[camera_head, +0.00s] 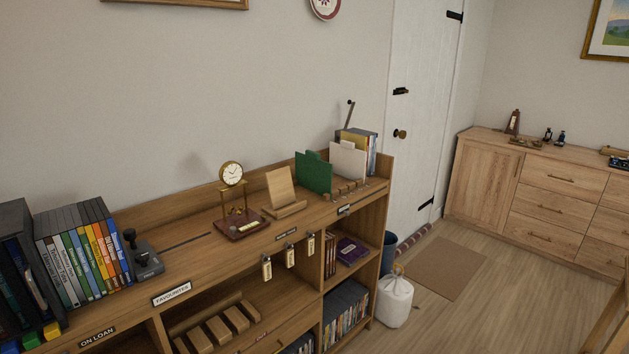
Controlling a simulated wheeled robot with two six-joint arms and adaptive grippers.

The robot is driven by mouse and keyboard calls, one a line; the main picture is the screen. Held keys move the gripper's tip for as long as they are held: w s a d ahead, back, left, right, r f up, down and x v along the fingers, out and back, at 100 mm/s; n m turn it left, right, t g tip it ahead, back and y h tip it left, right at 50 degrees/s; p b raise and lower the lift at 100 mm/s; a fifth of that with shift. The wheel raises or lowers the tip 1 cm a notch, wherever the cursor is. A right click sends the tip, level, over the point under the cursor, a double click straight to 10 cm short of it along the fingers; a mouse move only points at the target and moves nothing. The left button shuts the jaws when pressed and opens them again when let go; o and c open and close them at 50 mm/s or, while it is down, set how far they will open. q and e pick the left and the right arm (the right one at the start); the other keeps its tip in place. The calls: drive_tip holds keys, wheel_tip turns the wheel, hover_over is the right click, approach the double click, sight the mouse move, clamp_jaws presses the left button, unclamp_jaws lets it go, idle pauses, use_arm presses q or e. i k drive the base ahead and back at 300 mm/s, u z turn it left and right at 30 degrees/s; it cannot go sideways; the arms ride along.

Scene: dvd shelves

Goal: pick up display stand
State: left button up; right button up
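A small light-wood display stand (281,188) stands on the top of the wooden shelf unit, right of the middle. It has a tilted back panel and a low front ledge, and it looks empty. A brass clock (231,175) on a dark red base stands just left of it. A green folder (314,173) stands behind and to its right. Neither of my grippers shows in the head view.
The shelf unit (205,259) carries DVDs (83,250) and a dark grey device (143,262) at left. Tags (290,257) hang from its front edge. A white bag (395,300) stands on the floor at its right end. Open floor lies further right, before a wooden cabinet (480,185).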

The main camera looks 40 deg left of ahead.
sight(284, 203)
drive_tip(key=i, duration=2.85)
drive_tip(key=u, duration=0.5)
